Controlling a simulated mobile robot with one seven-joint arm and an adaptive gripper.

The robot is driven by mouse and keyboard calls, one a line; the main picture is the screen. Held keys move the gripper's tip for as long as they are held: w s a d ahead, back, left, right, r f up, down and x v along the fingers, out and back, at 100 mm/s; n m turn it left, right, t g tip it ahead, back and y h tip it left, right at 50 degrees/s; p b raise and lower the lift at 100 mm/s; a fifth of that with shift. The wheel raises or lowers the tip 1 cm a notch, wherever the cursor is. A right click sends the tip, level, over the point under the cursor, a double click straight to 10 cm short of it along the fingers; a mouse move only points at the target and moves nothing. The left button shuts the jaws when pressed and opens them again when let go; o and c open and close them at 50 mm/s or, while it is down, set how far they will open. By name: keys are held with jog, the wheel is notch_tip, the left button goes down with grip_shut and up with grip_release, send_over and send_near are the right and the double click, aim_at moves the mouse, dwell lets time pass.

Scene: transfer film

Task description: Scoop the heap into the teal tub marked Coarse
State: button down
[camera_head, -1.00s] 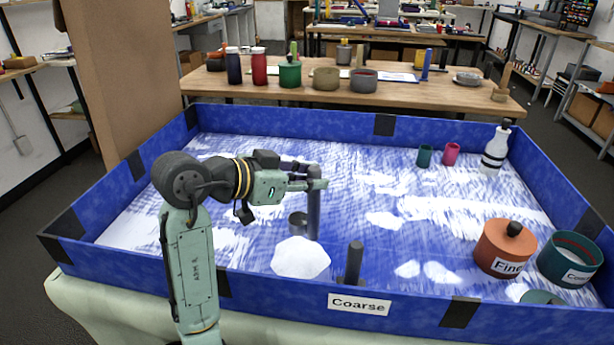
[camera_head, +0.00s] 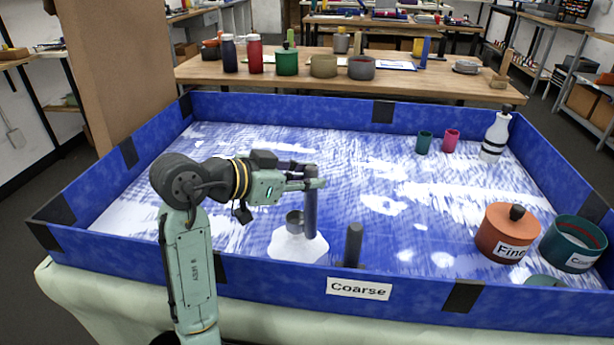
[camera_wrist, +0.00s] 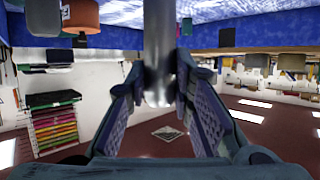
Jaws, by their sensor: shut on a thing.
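My gripper (camera_head: 316,183) is shut on the upright grey handle of a scoop (camera_head: 310,215), which also shows between the fingers in the wrist view (camera_wrist: 158,50). The scoop's small round cup (camera_head: 295,218) is at the far edge of the white heap (camera_head: 296,246); I cannot tell how deep it sits or what it holds. The open teal tub (camera_head: 573,245) stands at the far right, with a partly visible label starting with C.
A lidded orange pot marked Fine (camera_head: 506,232) stands left of the tub. A dark upright post (camera_head: 353,244) is near the blue front wall (camera_head: 260,281), which bears a Coarse label. A teal disc (camera_head: 545,281) is partly hidden. A white bottle (camera_head: 496,135) and two small cups are farther back.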

aim_at(305, 200)
jog(key=shift+f+b, duration=1.9)
jog(key=shift+f, duration=0.75)
jog(key=shift+r, duration=0.1)
notch_tip(305, 200, up, 13)
jog(key=p, duration=1)
jog(key=shift+r+p, duration=0.1)
jog(key=shift+p, duration=0.3)
jog(key=shift+r, duration=1.15)
